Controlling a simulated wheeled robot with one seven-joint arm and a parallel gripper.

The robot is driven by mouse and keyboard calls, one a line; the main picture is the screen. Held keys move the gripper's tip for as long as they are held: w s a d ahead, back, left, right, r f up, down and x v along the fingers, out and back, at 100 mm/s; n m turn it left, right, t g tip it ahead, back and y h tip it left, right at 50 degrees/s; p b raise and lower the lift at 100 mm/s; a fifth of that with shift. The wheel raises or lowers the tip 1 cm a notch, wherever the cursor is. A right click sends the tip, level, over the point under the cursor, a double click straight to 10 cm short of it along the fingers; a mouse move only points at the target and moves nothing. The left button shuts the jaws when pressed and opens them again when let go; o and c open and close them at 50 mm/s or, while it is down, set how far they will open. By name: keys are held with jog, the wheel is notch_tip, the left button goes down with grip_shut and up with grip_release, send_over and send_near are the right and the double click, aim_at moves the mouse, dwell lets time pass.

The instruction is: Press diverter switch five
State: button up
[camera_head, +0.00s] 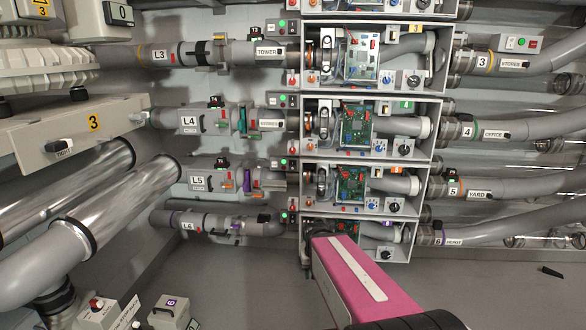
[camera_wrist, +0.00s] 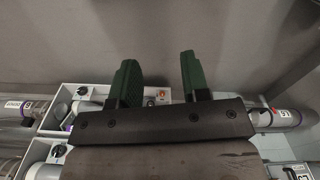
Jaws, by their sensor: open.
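No switch clearly marked as diverter switch five can be made out. In the head view the row-five unit (camera_head: 352,190) is an open box of circuit boards and knobs, with pipe label L5 (camera_head: 199,181) to its left and the YARD 5 pipe (camera_head: 478,192) to its right. My gripper (camera_wrist: 158,60) shows in the wrist view with two dark green fingers apart and nothing between them. Beyond it is a grey panel surface. In the head view my pink arm link hides the gripper and part of the bottom unit.
A grey box labelled 3 with a black knob (camera_head: 61,146) is at the left. A small box labelled 6 (camera_head: 170,313) and a box with a red button (camera_head: 97,306) stand lower left. Pipes crowd both sides. The grey area at lower right is mostly clear.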

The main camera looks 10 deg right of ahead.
jog(key=shift+w, duration=0.35)
jog(key=c, duration=0.6)
jog(key=shift+w+r, duration=0.1)
jog(key=shift+w, duration=0.3)
grip_shut()
jog(key=w+r+m+t+h, duration=0.25)
jog(key=w+r+m, duration=0.3)
jog(key=w, duration=0.55)
jog(key=w+r+m+t+h, duration=0.1)
jog(key=w+r+m+t, duration=0.4)
jog(key=w, duration=0.5)
jog(key=w+a+r+m+t, duration=0.4)
jog(key=w+r+m, duration=0.6)
jog(key=w+r, duration=0.4)
jog(key=shift+w+t, duration=0.75)
jog(key=shift+m, duration=0.25)
